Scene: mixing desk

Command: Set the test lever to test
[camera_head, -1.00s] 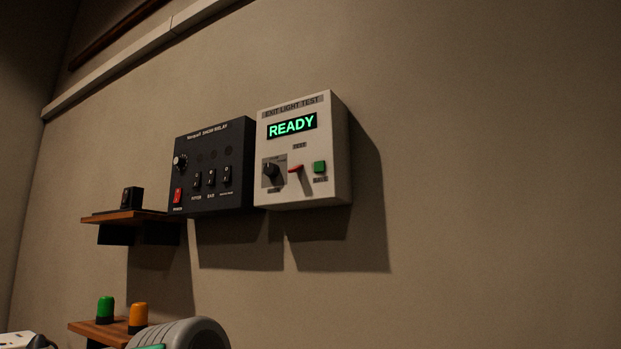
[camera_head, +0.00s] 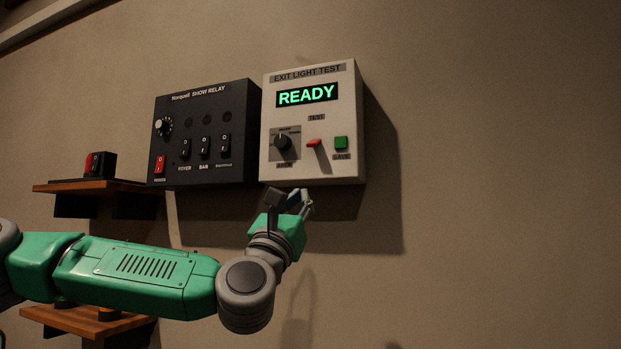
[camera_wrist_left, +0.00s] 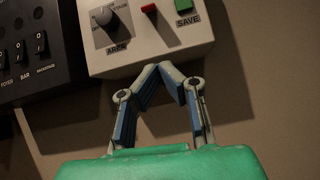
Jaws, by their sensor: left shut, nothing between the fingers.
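The white exit light test box (camera_head: 350,150) is fixed to the wall, its display (camera_head: 307,94) reading READY in green. The red test lever (camera_head: 314,143) is on its lower face, between the dark area knob (camera_head: 283,142) and the green save button (camera_head: 341,142). The lever (camera_wrist_left: 149,9) also shows near the top of the left wrist view. My left gripper (camera_head: 303,197) is just below the box's lower edge, under the lever and apart from it. In the left wrist view its fingertips (camera_wrist_left: 165,68) meet, shut and empty. My right gripper is out of view.
The black show relay box (camera_head: 205,125) with a knob and several switches hangs directly left of the test box. Wooden shelves (camera_head: 105,186) are at the left, the upper one holding a small black box with a red switch (camera_head: 99,164). The wall to the right is clear.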

